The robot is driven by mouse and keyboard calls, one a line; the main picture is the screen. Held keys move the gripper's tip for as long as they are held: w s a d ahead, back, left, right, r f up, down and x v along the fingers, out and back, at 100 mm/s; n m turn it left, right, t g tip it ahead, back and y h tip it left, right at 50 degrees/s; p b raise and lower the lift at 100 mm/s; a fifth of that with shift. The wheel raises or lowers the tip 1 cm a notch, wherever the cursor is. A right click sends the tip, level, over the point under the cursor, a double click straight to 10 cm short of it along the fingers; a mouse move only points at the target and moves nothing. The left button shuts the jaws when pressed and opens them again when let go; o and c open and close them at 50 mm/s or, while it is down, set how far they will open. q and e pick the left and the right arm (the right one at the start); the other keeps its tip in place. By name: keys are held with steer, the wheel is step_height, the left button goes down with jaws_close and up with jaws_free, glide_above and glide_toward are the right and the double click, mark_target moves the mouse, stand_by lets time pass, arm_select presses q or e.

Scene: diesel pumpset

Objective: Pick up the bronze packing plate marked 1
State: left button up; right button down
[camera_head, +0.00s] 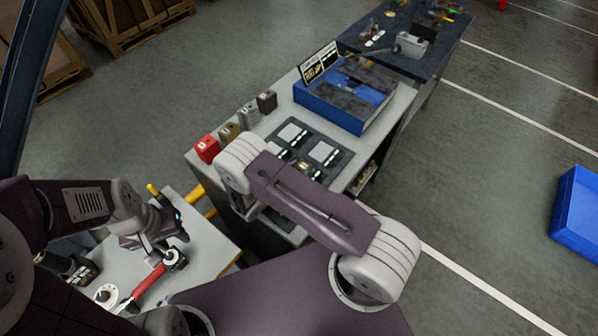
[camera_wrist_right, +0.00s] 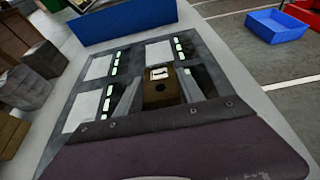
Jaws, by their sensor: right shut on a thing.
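A bronze block-like plate (camera_wrist_right: 160,91) with a white label and a dark hole shows in the right wrist view. The dark mark on its label is too blurred to read surely. My right gripper (camera_wrist_right: 166,92) is shut on it, with a grey finger on each side, over the dark panel. In the head view my right arm hides most of this gripper. My left gripper (camera_head: 178,227) is over the small light table at the lower left. Whether its fingers are open is not clear.
The dark panel (camera_head: 334,172) has pale rectangles and lit strips. Red (camera_head: 207,149), brown, grey and dark blocks stand along the bench's left edge. A blue tray (camera_head: 345,100) sits behind the panel. A red-handled tool (camera_head: 148,285) lies on the small table.

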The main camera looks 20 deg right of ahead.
mark_target(298, 165)
step_height(298, 165, up, 3)
steer(key=w+d+r+b, duration=0.2)
steer(key=d+r, duration=0.5)
steer(key=d, duration=0.4)
steer(key=shift+w, duration=0.65)
steer(key=shift+d, duration=0.1)
